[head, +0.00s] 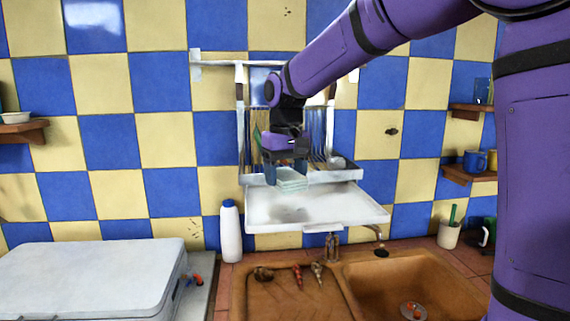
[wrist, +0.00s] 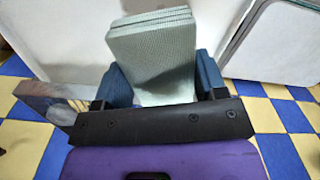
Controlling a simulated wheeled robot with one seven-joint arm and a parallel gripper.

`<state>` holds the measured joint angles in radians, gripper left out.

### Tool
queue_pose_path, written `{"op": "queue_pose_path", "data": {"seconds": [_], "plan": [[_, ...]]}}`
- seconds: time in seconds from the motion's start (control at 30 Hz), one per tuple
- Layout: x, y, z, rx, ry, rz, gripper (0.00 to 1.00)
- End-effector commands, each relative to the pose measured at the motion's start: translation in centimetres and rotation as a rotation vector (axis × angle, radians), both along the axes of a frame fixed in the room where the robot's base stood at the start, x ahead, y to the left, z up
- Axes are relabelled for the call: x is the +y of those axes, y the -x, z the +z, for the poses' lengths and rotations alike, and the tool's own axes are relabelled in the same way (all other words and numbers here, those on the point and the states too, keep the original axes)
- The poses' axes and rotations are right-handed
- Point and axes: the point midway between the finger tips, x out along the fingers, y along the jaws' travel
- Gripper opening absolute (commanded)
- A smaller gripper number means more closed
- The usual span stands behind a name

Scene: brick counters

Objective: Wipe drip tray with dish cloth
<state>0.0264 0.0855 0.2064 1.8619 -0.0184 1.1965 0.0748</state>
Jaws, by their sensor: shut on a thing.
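The dish cloth (head: 291,179) is a pale green folded stack, held between the two blue fingers of my gripper (head: 286,172). In the wrist view the cloth (wrist: 152,50) stands out between the fingers of the gripper (wrist: 153,85). The drip tray (head: 345,213) is a white shallow tray under the wall rack, above the sink, with a grey smudge (head: 290,214) on its surface. The cloth is over the back part of the tray; I cannot tell whether it touches the tray.
A wall rack (head: 241,120) with utensils is right behind my gripper. A white bottle (head: 230,235) stands left of the tray. Below are a brown sink (head: 410,285) and drainboard (head: 290,295) with small items. Shelves with blue and yellow mugs (head: 475,161) are at right.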

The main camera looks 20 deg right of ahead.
Motion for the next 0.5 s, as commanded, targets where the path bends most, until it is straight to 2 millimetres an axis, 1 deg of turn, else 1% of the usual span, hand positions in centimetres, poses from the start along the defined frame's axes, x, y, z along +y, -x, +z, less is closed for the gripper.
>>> {"op": "queue_pose_path", "data": {"seconds": [0.1, 0.23, 0.5], "plan": [[0.0, 0.1, 1.2, -0.003, 0.000, 0.000, 0.43], [-0.1, 0.3, 2.0, -0.001, 0.000, 0.000, 0.43], [-0.1, 0.3, 2.3, 0.000, 0.000, 0.000, 0.43]]}}
